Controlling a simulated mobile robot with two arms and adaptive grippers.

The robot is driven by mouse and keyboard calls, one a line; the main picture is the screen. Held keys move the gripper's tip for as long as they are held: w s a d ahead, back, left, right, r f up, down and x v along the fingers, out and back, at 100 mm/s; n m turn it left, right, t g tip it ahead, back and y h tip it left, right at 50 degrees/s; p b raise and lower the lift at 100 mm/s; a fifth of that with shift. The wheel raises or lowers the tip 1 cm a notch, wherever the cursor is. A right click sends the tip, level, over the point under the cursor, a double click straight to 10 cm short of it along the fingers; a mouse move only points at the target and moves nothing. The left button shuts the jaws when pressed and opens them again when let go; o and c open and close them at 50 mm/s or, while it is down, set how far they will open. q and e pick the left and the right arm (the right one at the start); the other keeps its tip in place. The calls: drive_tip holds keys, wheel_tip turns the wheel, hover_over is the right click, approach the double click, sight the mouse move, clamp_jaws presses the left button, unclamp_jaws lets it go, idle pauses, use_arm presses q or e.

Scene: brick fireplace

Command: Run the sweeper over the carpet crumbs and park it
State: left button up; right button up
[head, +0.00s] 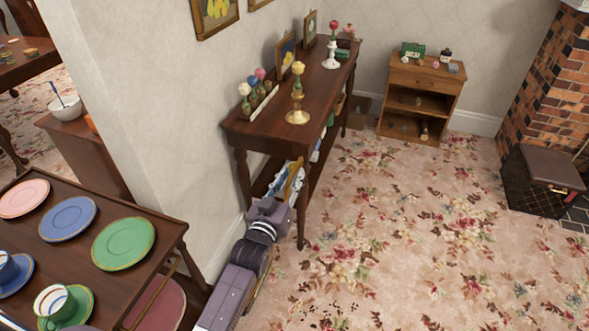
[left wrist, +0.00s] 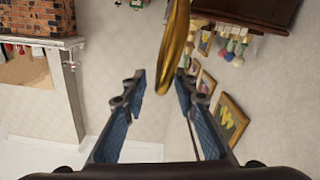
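The floral carpet (head: 400,220) covers the floor. Small dark specks (head: 335,321) lie on it at the bottom of the head view; against the pattern I cannot be sure all are crumbs. My left gripper (head: 288,183) is low beside the front legs of the long side table, partly hidden by my own arm. In the left wrist view its blue-padded fingers (left wrist: 162,76) are apart. A curved gold bar (left wrist: 175,40) reaches between the fingertips, with a gap on its left side. I cannot tell whether it belongs to the sweeper. No sweeper body is clearly seen. My right gripper is out of view.
The side table (head: 330,80) with flowers and frames stands along the wall. A trolley (head: 165,232) with plates and cups is at lower left. A small shelf (head: 420,100) and a dark box (head: 540,182) edge the open carpet, near the brick fireplace (head: 550,80).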

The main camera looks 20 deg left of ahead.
sight(294, 169)
use_arm(q)
drive_tip(key=shift+w, duration=1.55)
clamp_jaws()
